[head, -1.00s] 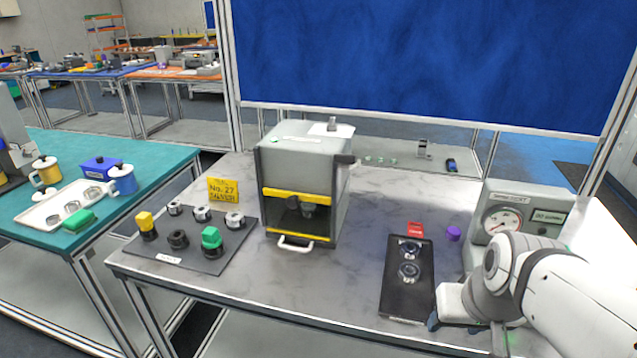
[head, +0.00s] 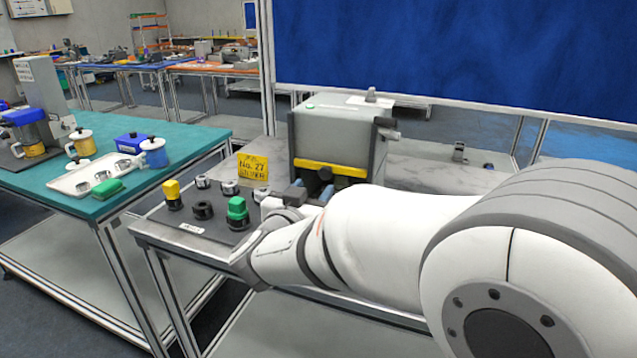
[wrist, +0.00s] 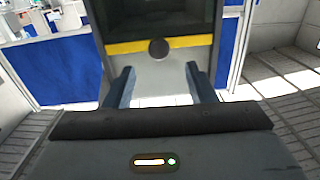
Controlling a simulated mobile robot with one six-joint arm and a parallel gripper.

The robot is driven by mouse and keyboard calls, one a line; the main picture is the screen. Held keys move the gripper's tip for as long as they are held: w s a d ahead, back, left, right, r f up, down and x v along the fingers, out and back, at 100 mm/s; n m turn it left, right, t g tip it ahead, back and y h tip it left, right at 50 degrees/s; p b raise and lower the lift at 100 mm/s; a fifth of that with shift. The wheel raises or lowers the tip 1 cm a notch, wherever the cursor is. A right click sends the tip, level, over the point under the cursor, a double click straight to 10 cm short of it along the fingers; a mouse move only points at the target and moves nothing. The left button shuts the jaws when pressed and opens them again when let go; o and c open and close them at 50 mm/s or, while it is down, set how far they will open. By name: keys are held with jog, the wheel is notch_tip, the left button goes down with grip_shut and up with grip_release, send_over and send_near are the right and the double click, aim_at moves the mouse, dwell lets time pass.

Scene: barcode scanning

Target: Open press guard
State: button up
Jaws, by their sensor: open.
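The press (head: 333,130) is a grey box on the marble-topped table, with dark side frames. A yellow strip (head: 330,168) crosses its front in the head view. My arm hides the press's lower front there, including the white handle seen earlier. My gripper (head: 312,190) is low in front of the press. In the wrist view my gripper (wrist: 160,85) has its two fingers wide apart with nothing between them. A yellow strip (wrist: 185,43) with a dark round spot, and a dark opening above it, lie just beyond the fingertips.
A dark mat with several round parts, a yellow-topped piece (head: 172,193) and a green-topped piece (head: 237,209) lies left of the press. A yellow sign (head: 253,168) stands behind it. A teal table (head: 60,187) is further left. My arm covers the table's right side.

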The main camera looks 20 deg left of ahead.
aim_at(324, 174)
jog(key=shift+h, duration=0.3)
jog(key=w, duration=0.7)
jog(key=shift+w+d+f, duration=0.15)
grip_shut()
